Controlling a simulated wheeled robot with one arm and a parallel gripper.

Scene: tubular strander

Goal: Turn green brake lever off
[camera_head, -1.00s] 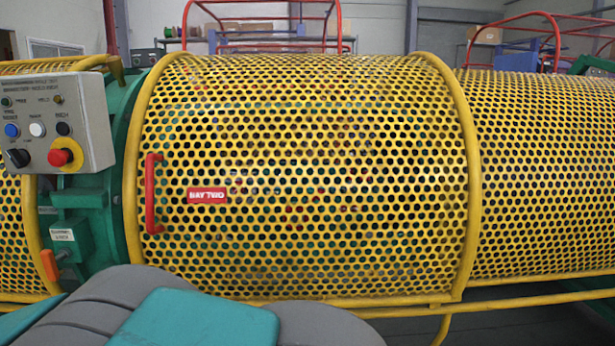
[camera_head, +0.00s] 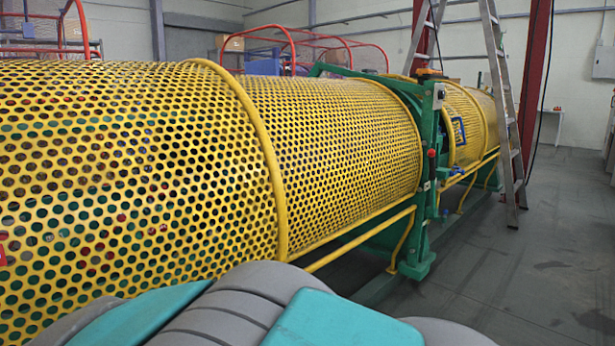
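No green brake lever can be made out for certain in the head view. A green upright frame (camera_head: 417,190) stands between the yellow perforated guards, with small red and blue fittings on it that are too small to identify. My gripper is not in view. Only grey and teal parts of my own arm show along the bottom edge.
A long yellow perforated guard (camera_head: 335,140) runs from the left toward the far right. A yellow rail (camera_head: 365,237) runs along its lower side. A stepladder (camera_head: 500,100) stands by a red column (camera_head: 535,70). Grey floor (camera_head: 530,270) at the right is clear.

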